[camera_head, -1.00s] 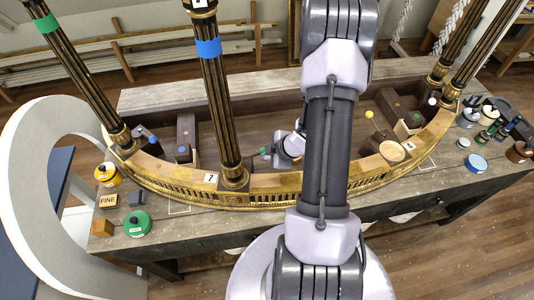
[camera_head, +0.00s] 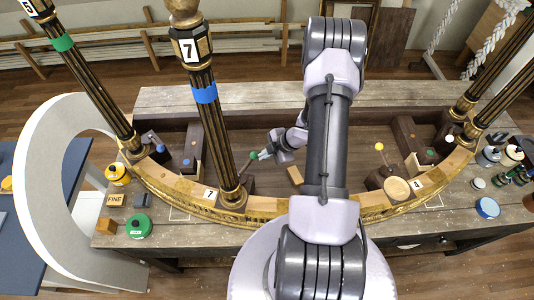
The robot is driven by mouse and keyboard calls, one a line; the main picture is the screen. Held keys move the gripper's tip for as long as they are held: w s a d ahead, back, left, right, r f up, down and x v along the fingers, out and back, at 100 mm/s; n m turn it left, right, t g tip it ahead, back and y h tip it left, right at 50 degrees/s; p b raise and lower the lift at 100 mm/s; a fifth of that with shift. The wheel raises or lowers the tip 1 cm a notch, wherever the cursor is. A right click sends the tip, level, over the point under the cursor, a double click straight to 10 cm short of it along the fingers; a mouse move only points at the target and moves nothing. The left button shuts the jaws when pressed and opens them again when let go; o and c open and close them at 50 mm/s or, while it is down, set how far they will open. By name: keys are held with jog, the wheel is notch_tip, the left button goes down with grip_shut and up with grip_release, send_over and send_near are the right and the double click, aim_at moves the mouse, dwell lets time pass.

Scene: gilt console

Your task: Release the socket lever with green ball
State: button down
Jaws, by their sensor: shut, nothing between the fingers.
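The lever with the green ball (camera_head: 254,155) stands just right of the column marked 7 (camera_head: 211,120). Its stem slants down to the left, partly behind the column, towards a dark socket block (camera_head: 249,184) at the column's base. My gripper (camera_head: 263,154) is shut and empty, its tips just right of the green ball. Whether they touch it I cannot tell. My arm hides part of the console's middle.
Blue-ball levers (camera_head: 186,161) stand at the left, and a yellow-ball lever (camera_head: 379,147) at the right. Another green knob (camera_head: 430,153) is further right. The gilt rail (camera_head: 270,207) curves along the front.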

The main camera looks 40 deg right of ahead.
jog(key=w+n, duration=0.1)
jog(key=w+n+y+p, duration=0.1)
jog(key=w, duration=0.1)
jog(key=w+n+g+p, duration=0.1)
jog(key=w, duration=0.1)
jog(key=shift+w+a, duration=0.2)
jog(key=shift+a, duration=0.05)
jog(key=shift+w, duration=0.1)
dwell(0.5)
jog(key=shift+r, duration=0.1)
